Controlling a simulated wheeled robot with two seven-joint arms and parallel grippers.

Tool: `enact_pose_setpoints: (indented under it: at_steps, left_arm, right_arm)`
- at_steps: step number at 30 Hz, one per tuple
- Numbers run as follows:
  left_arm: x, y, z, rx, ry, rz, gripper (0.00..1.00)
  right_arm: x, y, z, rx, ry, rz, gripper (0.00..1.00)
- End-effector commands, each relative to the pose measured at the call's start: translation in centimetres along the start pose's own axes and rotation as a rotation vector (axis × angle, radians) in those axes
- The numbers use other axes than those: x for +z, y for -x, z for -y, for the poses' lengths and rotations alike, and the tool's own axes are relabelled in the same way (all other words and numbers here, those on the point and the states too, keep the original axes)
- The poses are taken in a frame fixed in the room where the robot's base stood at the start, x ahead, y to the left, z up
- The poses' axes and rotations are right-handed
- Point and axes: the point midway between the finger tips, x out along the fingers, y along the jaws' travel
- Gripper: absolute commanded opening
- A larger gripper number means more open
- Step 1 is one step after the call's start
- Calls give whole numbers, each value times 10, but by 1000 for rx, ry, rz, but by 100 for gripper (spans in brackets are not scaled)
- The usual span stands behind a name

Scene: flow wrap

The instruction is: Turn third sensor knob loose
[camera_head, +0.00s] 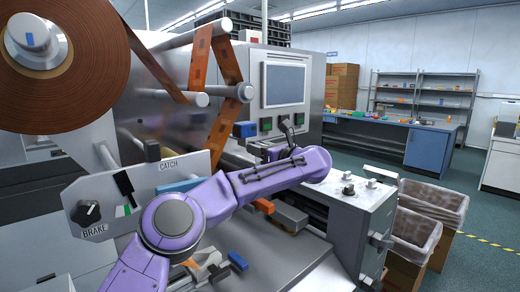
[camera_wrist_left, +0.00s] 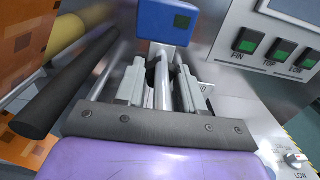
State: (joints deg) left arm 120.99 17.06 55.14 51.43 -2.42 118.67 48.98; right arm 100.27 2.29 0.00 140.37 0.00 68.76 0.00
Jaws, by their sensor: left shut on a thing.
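In the left wrist view the blue block (camera_wrist_left: 166,22) is straight ahead, above the metal rods. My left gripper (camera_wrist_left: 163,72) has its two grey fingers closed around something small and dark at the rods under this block. The sensor knob itself is mostly hidden between the fingers, and I cannot tell its turn. My right gripper is not in view.
A plate marked CATCH and BRAKE (camera_head: 137,190) stands at left, under the big brown film roll (camera_head: 70,85). The screen panel (camera_head: 285,84) has green buttons below. In the left wrist view a dark roller (camera_wrist_left: 65,85) lies close left of the fingers. Lined bins (camera_head: 428,205) stand at right.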

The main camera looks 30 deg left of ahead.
Motion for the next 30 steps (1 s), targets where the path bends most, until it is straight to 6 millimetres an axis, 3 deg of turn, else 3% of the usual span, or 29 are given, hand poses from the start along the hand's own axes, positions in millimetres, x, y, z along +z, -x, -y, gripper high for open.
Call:
enact_pose_setpoints:
  at_steps: [9,21,22,23,24,30]
  left_arm:
    - [-6,0,-1,0,287,3,7]
    - [1,0,-1,-1,369,1,7]
    - [1,0,-1,-1,369,1,47]
    - [1,0,-1,-1,369,1,57]
    - [1,0,-1,-1,368,1,63]
    - [0,0,-1,0,368,1,63]
  right_arm:
    - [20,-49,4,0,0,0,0]
    - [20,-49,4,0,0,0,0]
    - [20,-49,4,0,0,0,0]
    - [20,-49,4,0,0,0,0]
    - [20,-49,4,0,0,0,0]
    - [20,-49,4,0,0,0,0]
